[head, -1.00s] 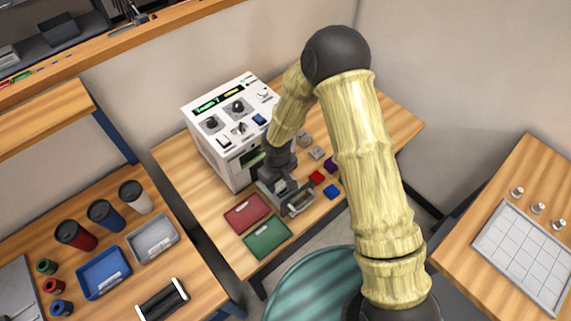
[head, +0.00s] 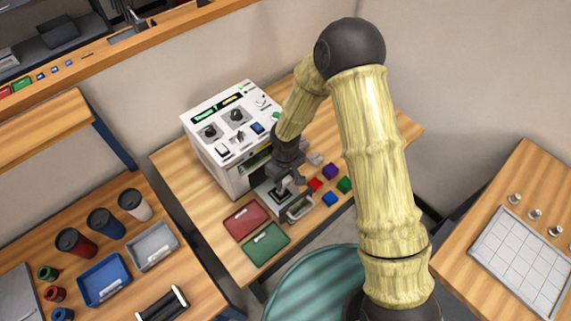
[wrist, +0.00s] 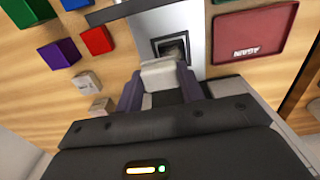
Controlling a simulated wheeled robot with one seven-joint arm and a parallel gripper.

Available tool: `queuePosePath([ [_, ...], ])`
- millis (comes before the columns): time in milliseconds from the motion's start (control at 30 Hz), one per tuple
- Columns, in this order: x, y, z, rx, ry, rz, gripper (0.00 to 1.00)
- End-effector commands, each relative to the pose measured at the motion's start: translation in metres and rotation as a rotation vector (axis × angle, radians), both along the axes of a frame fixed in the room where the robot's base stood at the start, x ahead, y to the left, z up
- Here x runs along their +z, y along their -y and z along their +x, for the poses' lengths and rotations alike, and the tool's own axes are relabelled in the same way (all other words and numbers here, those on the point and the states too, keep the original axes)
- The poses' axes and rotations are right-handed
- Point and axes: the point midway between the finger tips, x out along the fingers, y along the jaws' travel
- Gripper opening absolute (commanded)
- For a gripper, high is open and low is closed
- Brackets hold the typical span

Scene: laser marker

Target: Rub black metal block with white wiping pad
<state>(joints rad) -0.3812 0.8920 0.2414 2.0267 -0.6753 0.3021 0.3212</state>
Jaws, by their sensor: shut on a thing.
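My gripper (wrist: 160,92) is shut on the white wiping pad (wrist: 160,72), a pale block between its two purple-grey fingers. The black metal block (wrist: 174,48) appears as a dark shape in the square recess of the silver plate (wrist: 198,45), just beyond the pad. The pad hides part of the recess, and I cannot tell whether pad and block touch. In the head view my gripper (head: 284,188) is above the plate in front of the white machine; the pad is too small to make out there.
The white marker machine (head: 225,125) stands behind. A red tray (head: 245,220) and green tray (head: 265,243) lie left of the plate. Red (head: 314,184), blue (head: 329,199), purple (head: 330,171) and green (head: 344,185) blocks lie to the right, with small grey blocks (wrist: 86,82) nearby.

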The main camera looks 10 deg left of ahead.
Motion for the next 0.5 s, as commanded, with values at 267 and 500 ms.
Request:
queuePosePath([
  [267, 0.029, 0.000, 0.001, 0.000, 0.001, 0.001, 0.17],
  [500, 0.048, 0.000, 0.000, 0.000, 0.001, 0.000, 0.17],
])
